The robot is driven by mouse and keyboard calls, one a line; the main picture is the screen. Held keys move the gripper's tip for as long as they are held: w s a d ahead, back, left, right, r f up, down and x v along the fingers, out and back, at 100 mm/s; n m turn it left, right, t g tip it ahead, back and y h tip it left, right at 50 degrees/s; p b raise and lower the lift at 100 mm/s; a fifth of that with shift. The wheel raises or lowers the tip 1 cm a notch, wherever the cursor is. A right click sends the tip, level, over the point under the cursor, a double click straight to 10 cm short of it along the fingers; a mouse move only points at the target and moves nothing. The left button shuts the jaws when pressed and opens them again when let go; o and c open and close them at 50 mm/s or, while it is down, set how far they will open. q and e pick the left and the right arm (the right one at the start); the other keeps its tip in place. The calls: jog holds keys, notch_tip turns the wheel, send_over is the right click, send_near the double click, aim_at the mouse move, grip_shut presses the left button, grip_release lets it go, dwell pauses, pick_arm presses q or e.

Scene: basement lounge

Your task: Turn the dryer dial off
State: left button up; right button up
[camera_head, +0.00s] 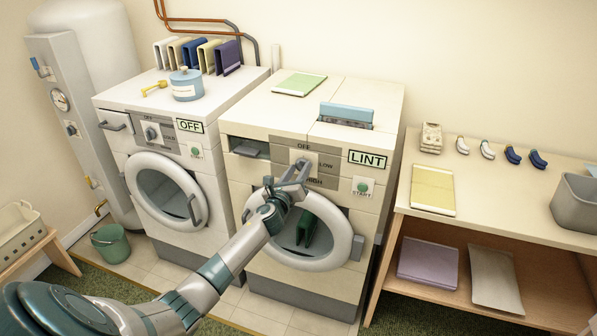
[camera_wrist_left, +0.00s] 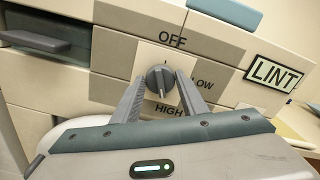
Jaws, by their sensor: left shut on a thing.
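The dryer (camera_head: 236,193) is the cream machine on the right, with a LINT label and a round door. Its dial (camera_wrist_left: 159,81) is a dark grey knob on a pale plate, with OFF above, LOW to the right and HIGH below. A pale mark shows on the knob's lower part, on the HIGH side. My left gripper (camera_head: 302,170) reaches up to the dial and hides most of it in the head view. In the left wrist view its two fingers (camera_wrist_left: 159,90) stand on either side of the knob, shut on it. My right gripper is not in view.
A washer (camera_head: 114,160) with an OFF label stands left of the dryer. The dryer door (camera_head: 342,242) is closed below my gripper, with a dark green item (camera_head: 307,230) behind it. A blue-topped lint part (camera_head: 346,113) sticks up from the dryer top. A shelf table (camera_head: 500,222) stands right.

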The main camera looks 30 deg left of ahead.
pick_arm(q)
jog(key=n, duration=0.3)
jog(key=shift+f+n+b, duration=0.1)
jog(key=shift+n+b, duration=0.3)
jog(key=n, duration=0.4)
jog(key=shift+a+n+b, duration=0.15)
jog(key=shift+n+b, duration=0.15)
jog(key=shift+b, duration=0.05)
jog(key=n, duration=0.3)
jog(key=shift+f+n, duration=0.1)
jog(key=shift+n, duration=0.2)
jog(key=n, duration=0.3)
jog(key=shift+f+n+b, duration=0.1)
jog(key=shift+n+b, duration=0.2)
jog(key=shift+b, duration=0.05)
jog(key=n, duration=0.3)
jog(key=shift+n, duration=0.3)
jog(key=n, duration=0.4)
jog(key=shift+f+n, duration=0.15)
jog(key=shift+n, duration=0.15)
jog(key=n, duration=0.3)
jog(key=shift+n, duration=0.3)
jog(key=shift+d+n+p, duration=0.15)
jog(key=shift+n+p, duration=0.05)
jog(key=shift+n, duration=0.75)
jog(key=shift+d+n+p, duration=0.1)
jog(key=shift+n+p, duration=0.05)
jog(key=shift+n, duration=0.8)
jog(key=shift+f, duration=0.1)
